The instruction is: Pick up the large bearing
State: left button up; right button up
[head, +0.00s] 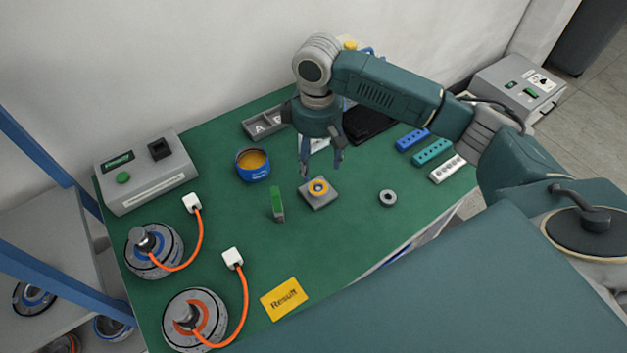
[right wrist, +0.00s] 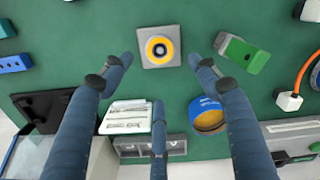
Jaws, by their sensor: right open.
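A ring-shaped bearing with a yellow-orange face and dark centre (head: 318,187) sits on a square grey block on the green table; it also shows in the right wrist view (right wrist: 160,48). A smaller-looking grey ring (head: 387,198) lies flat on the table to its right. I cannot tell for certain which one is called the large bearing. My right gripper (head: 321,163) is open and empty, pointing down above and slightly behind the yellow-faced bearing. Its spread fingers (right wrist: 160,65) do not touch the bearing. My left gripper is not in view.
A green-and-grey block (head: 277,204) stands left of the bearing, with a blue tin (head: 252,165) behind it. Hub motors (head: 195,318) with orange cables are at left. A yellow Result card (head: 284,298) lies in front. Blue, teal and white strips (head: 432,151) lie at right.

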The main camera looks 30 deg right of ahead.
aim_at(319, 189)
jog(key=f, duration=0.3)
jog(key=shift+s, duration=0.4)
jog(key=shift+f, duration=0.3)
jog(key=f, duration=0.1)
jog(key=f+p, duration=0.1)
jog(key=f, duration=0.1)
jog(key=f+p, duration=0.1)
jog(key=f, duration=0.1)
jog(key=shift+s+d, duration=0.15)
jog(key=shift+s, duration=0.2)
jog(key=shift+c, duration=1)
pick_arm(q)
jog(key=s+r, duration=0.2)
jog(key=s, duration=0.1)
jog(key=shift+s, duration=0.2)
pick_arm(e)
jog(key=c, duration=1.1)
